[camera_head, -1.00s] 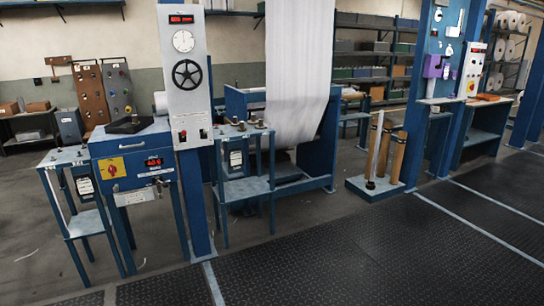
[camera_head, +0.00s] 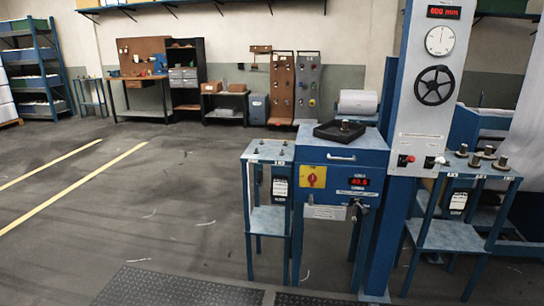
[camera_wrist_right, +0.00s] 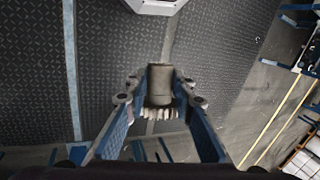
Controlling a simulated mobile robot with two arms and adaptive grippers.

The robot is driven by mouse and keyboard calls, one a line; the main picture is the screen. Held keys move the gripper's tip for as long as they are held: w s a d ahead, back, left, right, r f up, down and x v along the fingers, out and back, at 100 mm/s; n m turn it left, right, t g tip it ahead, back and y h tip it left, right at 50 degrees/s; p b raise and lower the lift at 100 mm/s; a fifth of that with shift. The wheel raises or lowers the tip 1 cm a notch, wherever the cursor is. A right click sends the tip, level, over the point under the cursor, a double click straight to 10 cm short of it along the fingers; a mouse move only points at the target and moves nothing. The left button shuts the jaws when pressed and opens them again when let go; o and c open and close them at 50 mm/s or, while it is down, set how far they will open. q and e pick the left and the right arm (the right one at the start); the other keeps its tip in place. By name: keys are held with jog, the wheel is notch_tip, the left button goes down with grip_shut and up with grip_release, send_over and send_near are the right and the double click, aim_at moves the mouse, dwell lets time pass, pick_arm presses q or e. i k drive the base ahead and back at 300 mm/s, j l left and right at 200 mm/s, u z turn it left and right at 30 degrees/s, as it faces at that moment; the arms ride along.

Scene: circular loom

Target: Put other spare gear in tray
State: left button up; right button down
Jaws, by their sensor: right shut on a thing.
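A grey spare gear with a cylindrical hub (camera_wrist_right: 160,85) is between the fingers of my right gripper (camera_wrist_right: 158,108) in the right wrist view. The gripper is shut on it, and the toothed rim shows below the hub. Dark patterned floor lies behind it. In the head view a black tray (camera_head: 325,132) sits on top of the blue cabinet (camera_head: 310,155). A small dark hub-like piece (camera_head: 345,125) stands in the tray; its details are too small to tell. Neither gripper shows in the head view.
A blue stand with several metal gears or hubs (camera_head: 485,153) is right of the column with the handwheel (camera_head: 434,86). A narrow stand (camera_head: 268,155) with small pegs is left of the cabinet. Open floor (camera_head: 160,215) extends to the left.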

aim_at(338, 138)
jog(key=i+j, duration=0.2)
jog(key=i, duration=0.3)
jog(key=i+j, duration=0.25)
jog(key=i, duration=0.25)
jog(key=i+j, duration=0.2)
jog(key=i, duration=0.35)
jog(key=i+j+z, duration=0.2)
jog(key=i+z, duration=0.2)
jog(key=i+j+z, duration=0.25)
jog(key=z, duration=0.15)
jog(key=i+j+z, duration=0.25)
jog(key=j+z, duration=0.15)
jog(key=i+j+z, duration=0.15)
jog(key=j+z, duration=0.25)
